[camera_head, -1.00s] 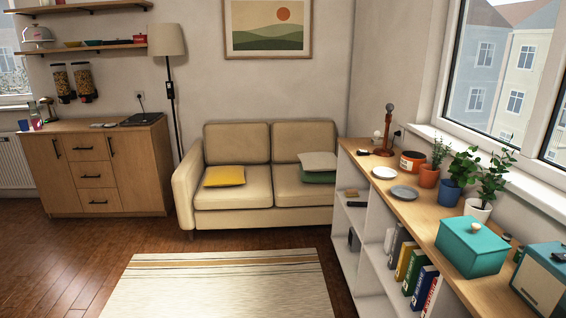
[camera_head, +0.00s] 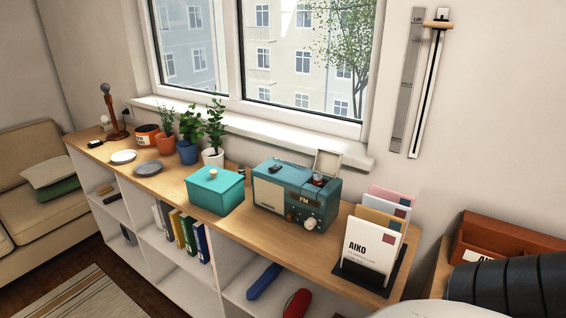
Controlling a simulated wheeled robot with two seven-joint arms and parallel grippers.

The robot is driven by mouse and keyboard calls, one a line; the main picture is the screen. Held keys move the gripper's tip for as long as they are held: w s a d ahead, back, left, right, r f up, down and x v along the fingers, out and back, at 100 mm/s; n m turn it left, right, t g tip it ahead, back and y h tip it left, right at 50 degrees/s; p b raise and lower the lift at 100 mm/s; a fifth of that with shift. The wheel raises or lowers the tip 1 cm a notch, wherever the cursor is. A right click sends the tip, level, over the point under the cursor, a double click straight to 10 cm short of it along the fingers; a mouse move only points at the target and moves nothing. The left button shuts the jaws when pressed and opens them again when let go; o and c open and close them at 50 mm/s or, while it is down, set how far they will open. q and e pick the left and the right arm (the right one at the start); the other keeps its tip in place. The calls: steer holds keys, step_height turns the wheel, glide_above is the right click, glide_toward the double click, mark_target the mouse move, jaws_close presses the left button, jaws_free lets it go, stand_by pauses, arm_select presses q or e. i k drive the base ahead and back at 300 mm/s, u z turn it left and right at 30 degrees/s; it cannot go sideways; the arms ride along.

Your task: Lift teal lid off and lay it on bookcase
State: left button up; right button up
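A teal box (camera_head: 212,199) stands on the wooden top of the low white bookcase (camera_head: 156,187), in front of the window. Neither of my grippers is in view.
The teal radio (camera_head: 297,197) stands close to the right of the box. A card holder (camera_head: 372,250) is farther right. Potted plants (camera_head: 188,150) stand behind, with a grey plate (camera_head: 147,168) and white plate (camera_head: 123,157) to the left. Bare wood lies between grey plate and box.

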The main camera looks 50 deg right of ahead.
mark_target(218, 180)
steer(key=z, duration=1.75)
